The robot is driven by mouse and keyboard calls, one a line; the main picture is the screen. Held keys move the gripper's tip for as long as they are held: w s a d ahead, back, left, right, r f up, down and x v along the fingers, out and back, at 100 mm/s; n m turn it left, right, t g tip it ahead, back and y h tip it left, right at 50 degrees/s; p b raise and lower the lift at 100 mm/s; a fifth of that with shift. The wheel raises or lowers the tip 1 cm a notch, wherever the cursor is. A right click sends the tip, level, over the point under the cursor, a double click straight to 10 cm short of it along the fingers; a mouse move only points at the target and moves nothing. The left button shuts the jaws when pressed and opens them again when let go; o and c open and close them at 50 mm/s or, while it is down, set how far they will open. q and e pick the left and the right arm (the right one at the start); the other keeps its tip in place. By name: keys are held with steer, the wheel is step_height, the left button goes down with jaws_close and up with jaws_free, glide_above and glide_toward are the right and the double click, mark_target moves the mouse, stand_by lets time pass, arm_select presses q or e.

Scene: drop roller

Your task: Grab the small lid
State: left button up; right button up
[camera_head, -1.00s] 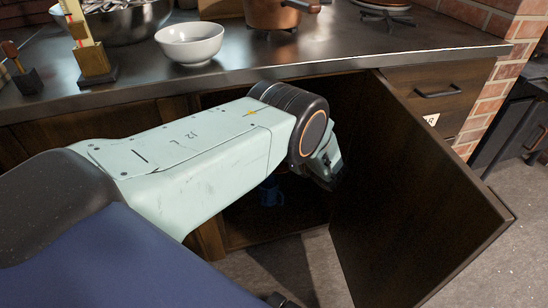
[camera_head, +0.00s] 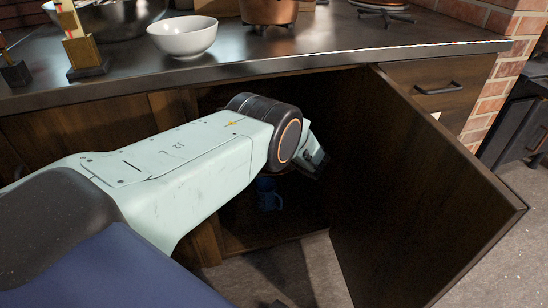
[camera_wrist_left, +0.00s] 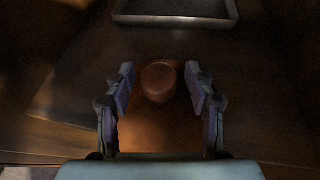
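My left gripper (camera_head: 316,164) is inside the open cabinet, small and dark in the head view. In the left wrist view the left gripper (camera_wrist_left: 160,88) is open, with its two fingers well apart. A rounded reddish-brown knob-like piece (camera_wrist_left: 158,80) shows between the fingertips, with clear space on both sides. A copper-brown surface (camera_wrist_left: 158,130) lies below it between the fingers; they may together be the small lid, but the dim light leaves this unsure. My right gripper is not in view.
The cabinet door (camera_head: 425,190) stands open on the right. A blue mug (camera_head: 268,194) is on the dark cabinet floor. A metal tray (camera_wrist_left: 175,15) lies farther off in the wrist view. The counter (camera_head: 240,68) above holds a white bowl (camera_head: 183,38) and a copper pot (camera_head: 270,10).

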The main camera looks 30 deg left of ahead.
arm_select(q)
jaws_close()
stand_by(0.3)
stand_by(0.4)
